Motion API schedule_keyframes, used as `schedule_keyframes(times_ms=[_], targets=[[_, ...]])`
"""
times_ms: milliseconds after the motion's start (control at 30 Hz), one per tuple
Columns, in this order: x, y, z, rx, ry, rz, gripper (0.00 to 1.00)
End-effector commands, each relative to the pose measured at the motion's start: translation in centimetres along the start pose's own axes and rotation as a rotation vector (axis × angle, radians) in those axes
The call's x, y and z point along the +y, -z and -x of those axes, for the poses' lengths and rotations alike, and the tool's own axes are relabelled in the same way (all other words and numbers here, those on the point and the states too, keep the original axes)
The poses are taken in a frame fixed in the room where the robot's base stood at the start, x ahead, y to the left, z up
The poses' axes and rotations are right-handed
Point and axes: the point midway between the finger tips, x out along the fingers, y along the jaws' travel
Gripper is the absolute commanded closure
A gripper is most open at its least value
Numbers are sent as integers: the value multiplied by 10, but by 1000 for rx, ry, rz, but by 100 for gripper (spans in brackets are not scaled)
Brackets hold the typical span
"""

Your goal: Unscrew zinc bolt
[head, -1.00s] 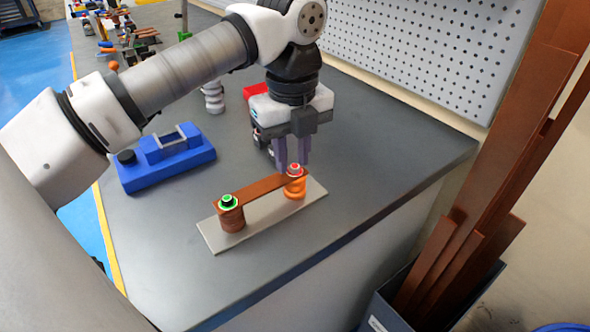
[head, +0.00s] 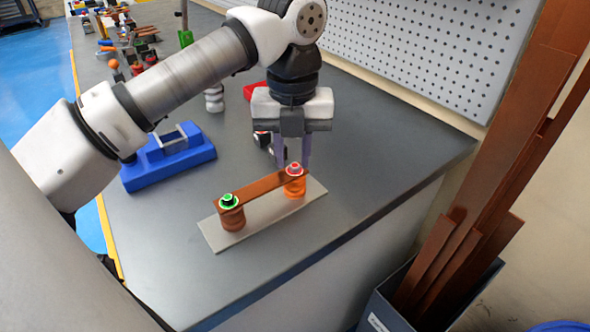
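A brown busbar strip (head: 262,187) bridges two ribbed orange-brown posts on a pale grey base plate (head: 262,220). A bolt with a red ring and pale rim (head: 294,169) sits on the right post (head: 295,187). I cannot tell from the picture which one is zinc. My gripper (head: 293,164) points down at the red-ringed bolt, its two purple-grey fingers apart. The fingertips are at or just behind the bolt; I cannot tell whether they touch it.
A blue fixture (head: 170,165) stands on the bench to the left. A red box (head: 252,90) and a silver ribbed part (head: 214,99) are behind. Tools clutter the far left. A bin of brown bars (head: 400,300) stands off the right edge. The bench front and right are clear.

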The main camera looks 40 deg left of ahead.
Motion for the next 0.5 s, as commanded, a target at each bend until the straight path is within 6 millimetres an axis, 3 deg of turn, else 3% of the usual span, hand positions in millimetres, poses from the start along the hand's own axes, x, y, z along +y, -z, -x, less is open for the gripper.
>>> schedule_keyframes(times_ms=[133, 500], targets=[[0, 0, 0, 0, 0, -78, 75], [-1, 2, 0, 0, 0, -78, 75]])
